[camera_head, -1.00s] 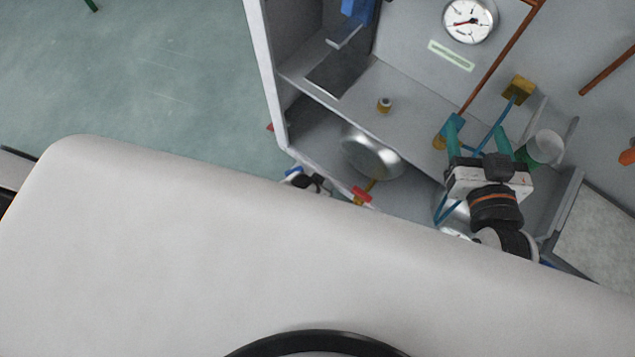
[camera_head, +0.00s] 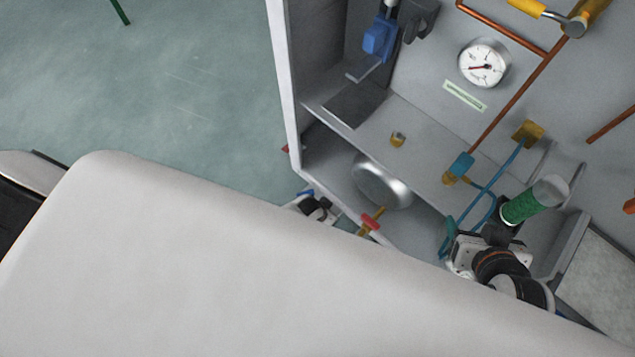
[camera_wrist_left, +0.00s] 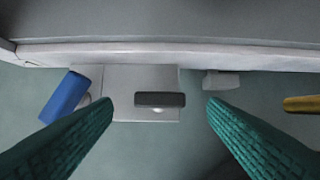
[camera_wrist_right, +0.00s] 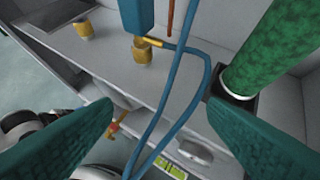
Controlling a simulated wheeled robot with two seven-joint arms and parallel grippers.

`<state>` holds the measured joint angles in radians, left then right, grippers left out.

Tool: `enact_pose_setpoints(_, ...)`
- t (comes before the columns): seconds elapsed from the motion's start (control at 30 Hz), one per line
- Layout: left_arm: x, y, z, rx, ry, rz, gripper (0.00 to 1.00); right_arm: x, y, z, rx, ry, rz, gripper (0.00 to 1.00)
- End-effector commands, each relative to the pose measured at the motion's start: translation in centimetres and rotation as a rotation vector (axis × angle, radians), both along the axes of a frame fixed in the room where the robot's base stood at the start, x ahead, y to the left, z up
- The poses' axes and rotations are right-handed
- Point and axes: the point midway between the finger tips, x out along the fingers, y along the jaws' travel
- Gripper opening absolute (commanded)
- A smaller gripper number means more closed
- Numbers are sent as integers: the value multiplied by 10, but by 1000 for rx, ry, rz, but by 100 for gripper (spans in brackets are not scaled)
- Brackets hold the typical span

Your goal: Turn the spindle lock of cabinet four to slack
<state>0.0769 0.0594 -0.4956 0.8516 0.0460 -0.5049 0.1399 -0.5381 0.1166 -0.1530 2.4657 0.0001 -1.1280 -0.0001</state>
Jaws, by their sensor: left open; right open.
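No part is clearly labelled as the spindle lock, so I cannot tell for certain which it is. In the left wrist view a black bar-shaped knob (camera_wrist_left: 160,99) sits on a grey plate (camera_wrist_left: 130,78) at the edge of a cabinet. My left gripper (camera_wrist_left: 160,106) is open, its green fingers on either side of the knob, apart from it. A blue handle (camera_wrist_left: 64,97) lies left of the plate. My right gripper (camera_wrist_right: 160,104) is open and empty, in front of the cabinet shelf, with blue tubing (camera_wrist_right: 177,85) crossing between its fingers. In the head view it is partly hidden.
The open cabinet (camera_head: 291,95) holds a gauge (camera_head: 484,63), a brass fitting (camera_head: 398,139) and a round metal vessel (camera_head: 381,181). A green cylinder (camera_head: 534,201) stands close to my right gripper. A red-handled valve (camera_head: 370,222) is at the front edge.

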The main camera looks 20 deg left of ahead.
Motion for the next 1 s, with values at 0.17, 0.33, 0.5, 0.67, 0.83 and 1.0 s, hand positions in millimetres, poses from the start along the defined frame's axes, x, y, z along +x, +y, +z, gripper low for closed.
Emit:
enact_pose_setpoints(0.17,-6,2,16,0,0,0,67,-38,-14,-15,-50,230,-18,67)
enact_pose_setpoints(0.33,-10,4,28,0,0,0,67,-78,-26,-25,-93,441,-35,67)
enact_pose_setpoints(0.5,-23,9,64,0,0,1,67,-83,-27,-7,-100,478,-37,67)
enact_pose_setpoints(0.67,-28,10,73,-1,0,2,67,-73,-25,-42,-100,493,-35,67)
enact_pose_setpoints(0.83,-31,11,80,0,0,1,67,-69,-24,-61,-101,499,-33,67)
enact_pose_setpoints(1.0,-32,11,82,0,0,1,67,-68,-24,-67,-100,500,-32,67)
